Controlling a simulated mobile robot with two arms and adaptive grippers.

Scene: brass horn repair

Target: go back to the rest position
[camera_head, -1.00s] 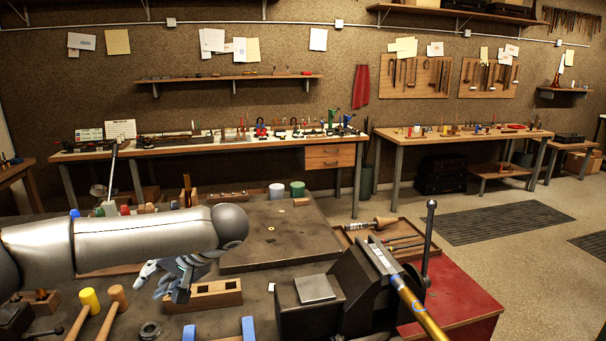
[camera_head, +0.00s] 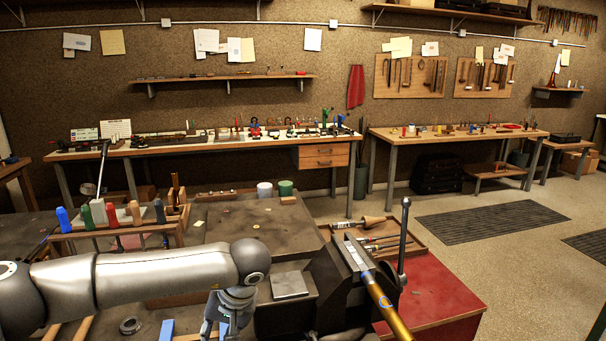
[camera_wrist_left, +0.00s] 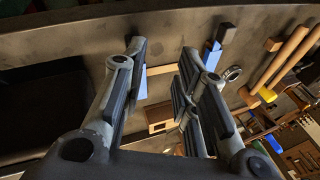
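My left gripper (camera_head: 228,318) hangs low over the front of the dark workbench, just left of the vise, at the end of my arm coming in from the left. In the left wrist view my left gripper (camera_wrist_left: 162,55) has its two fingers apart, with nothing held between them. The bench top and a pale wooden strip (camera_wrist_left: 160,70) show through the gap. Part of a blue piece (camera_wrist_left: 140,82) shows beside one finger. My right gripper is in neither view.
The vise (camera_head: 340,295) holds a brass-and-silver tube (camera_head: 381,295) near my gripper. A rack of coloured handles (camera_head: 110,216) stands at the left. A tray of tools (camera_head: 420,246) lies behind the vise. The bench middle (camera_head: 235,240) is mostly clear.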

